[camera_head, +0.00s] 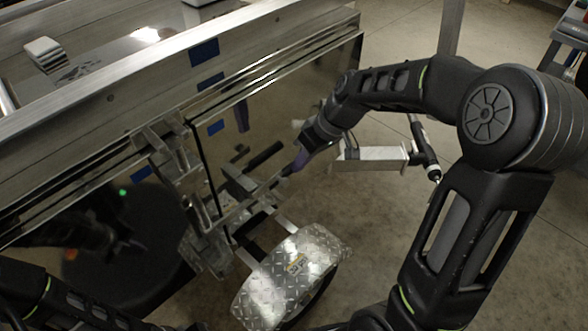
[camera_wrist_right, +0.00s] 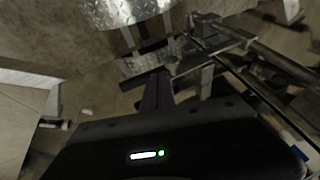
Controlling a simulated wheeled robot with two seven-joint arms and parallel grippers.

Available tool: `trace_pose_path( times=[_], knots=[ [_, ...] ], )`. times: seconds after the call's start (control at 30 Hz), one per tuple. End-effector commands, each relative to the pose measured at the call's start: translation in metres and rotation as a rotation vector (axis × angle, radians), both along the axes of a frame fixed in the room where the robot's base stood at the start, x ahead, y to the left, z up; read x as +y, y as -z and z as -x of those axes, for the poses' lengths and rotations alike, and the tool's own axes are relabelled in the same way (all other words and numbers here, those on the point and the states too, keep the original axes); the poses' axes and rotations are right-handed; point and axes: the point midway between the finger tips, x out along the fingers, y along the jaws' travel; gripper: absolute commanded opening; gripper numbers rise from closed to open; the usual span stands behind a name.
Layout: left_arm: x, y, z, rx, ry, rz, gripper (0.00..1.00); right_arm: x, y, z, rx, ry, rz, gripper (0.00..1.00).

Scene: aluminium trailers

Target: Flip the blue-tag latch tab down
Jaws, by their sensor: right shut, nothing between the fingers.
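The trailer side (camera_head: 110,98) is shiny aluminium with a metal latch assembly (camera_head: 165,140) at its corner post. Dark blue patches show near it: a blue tag (camera_head: 204,51) on the upper rail and another blue patch (camera_head: 141,173) left of the post. I cannot clearly make out which small part is the latch tab. My right gripper (camera_head: 286,171) is shut and empty, beside the dark bar and metal brackets low on the trailer. In the right wrist view my right gripper (camera_wrist_right: 157,88) points at these brackets (camera_wrist_right: 200,70); contact cannot be told.
A diamond-plate fender (camera_head: 290,275) lies below the brackets and also shows in the right wrist view (camera_wrist_right: 115,12). A light metal box-like bar (camera_head: 370,159) stands right of my right gripper.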

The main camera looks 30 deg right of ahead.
Motion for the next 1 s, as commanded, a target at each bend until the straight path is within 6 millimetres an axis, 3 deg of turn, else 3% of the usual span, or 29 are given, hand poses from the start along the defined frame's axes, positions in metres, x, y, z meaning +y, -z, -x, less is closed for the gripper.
trace_pose_path(
  times=[0.3,0.67,1.0],
  knots=[
    [0.0,-0.003,0.0,0.0,0.0,0.0,0.0,0.018,0.019,0.002,-0.001,0.0,0.0,0.0],
    [0.0,-0.002,0.0,0.0,0.0,0.0,0.0,0.018,0.02,0.002,-0.001,0.001,-0.002,0.0],
    [0.0,0.011,0.0,0.0,0.001,0.0,0.0,0.016,0.026,0.001,0.015,0.003,-0.05,0.0]
  ],
)
